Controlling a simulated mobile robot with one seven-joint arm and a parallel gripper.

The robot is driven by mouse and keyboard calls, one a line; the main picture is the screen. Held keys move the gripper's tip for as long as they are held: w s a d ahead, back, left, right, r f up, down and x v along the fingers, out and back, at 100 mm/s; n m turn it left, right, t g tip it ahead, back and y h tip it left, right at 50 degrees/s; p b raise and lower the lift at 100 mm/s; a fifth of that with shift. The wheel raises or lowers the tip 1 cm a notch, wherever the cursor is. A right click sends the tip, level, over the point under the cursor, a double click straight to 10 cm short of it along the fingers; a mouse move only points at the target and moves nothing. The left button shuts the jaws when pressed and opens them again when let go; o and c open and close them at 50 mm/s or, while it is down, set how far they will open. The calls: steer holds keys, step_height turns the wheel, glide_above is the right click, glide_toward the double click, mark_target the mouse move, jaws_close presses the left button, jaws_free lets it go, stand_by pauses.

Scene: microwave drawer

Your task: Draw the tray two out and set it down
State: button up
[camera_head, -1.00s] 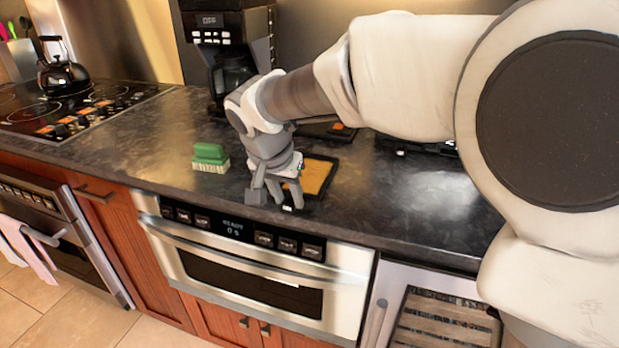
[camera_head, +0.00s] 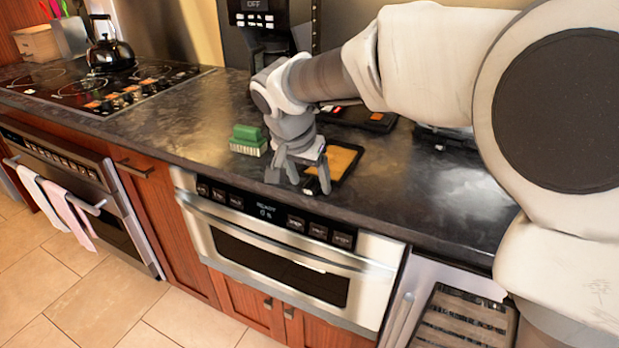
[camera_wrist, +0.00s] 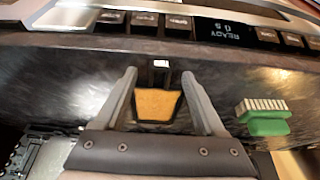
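A dark-rimmed tray with an orange-brown inside (camera_head: 343,160) lies on the dark counter above the microwave drawer. It also shows in the wrist view (camera_wrist: 157,104), between my fingers in the picture. A small pale-tipped piece (camera_wrist: 160,64) stands at its end nearest the counter's front edge. My gripper (camera_head: 298,173) is open, pointing down at the tray's front left and partly covering it. I cannot tell whether the fingers touch it. A second dark tray-like item with orange and red patches (camera_head: 376,118) lies behind, partly hidden by my arm. No number is readable on either.
A coffee maker (camera_head: 265,30) stands behind, and a cooktop (camera_head: 95,85) with a black kettle (camera_head: 110,50) at left. Counter between cooktop and brush is clear.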

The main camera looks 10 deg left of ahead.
steer(key=p+v, duration=0.4)
steer(key=v, duration=1.3)
steer(key=s+d+n, duration=0.1)
steer(key=s+d, duration=0.3)
steer(key=d, duration=1.3)
steer(key=s+d+f+n+t+y, duration=0.1)
steer(key=s+d+f, duration=0.7)
steer(key=s+d, duration=0.4)
step_height(320, 180, up, 13)
steer(key=w+p, duration=0.1)
steer(key=p, duration=1.2)
steer(key=shift+d+r, duration=0.15)
steer(key=shift+d, duration=0.05)
steer(key=shift+w+a, duration=0.1)
steer(key=shift+w, duration=0.1)
